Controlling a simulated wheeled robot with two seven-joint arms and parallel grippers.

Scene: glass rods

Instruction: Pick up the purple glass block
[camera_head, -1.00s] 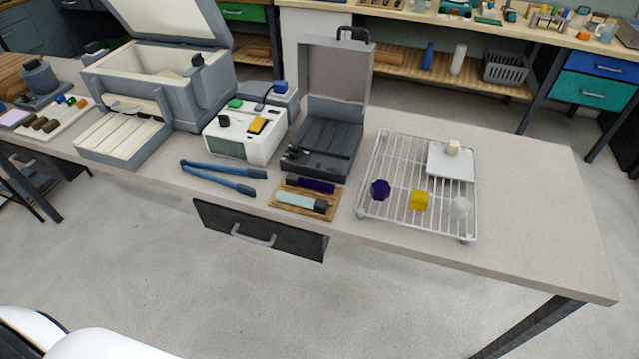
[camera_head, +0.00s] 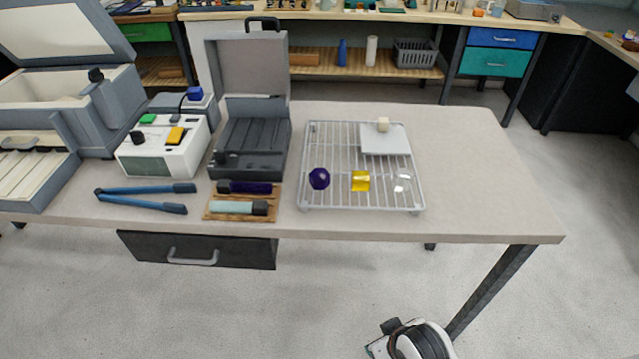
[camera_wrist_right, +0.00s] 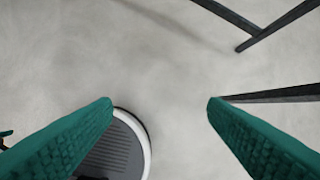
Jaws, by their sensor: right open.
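The purple glass block (camera_head: 319,178) sits on the wire rack (camera_head: 306,205) at its front left, in the head view. A yellow glass block (camera_head: 360,181) and a clear one (camera_head: 402,184) stand to its right on the same rack. My right gripper shows in the wrist view with its two teal fingers (camera_wrist_right: 160,104) wide apart and nothing between them. It is over the floor, away from the block. My left gripper is not in view.
A white plate (camera_head: 386,145) with a small cream block (camera_head: 383,124) is at the rack's back right. The table's right end (camera_head: 480,190) is clear.

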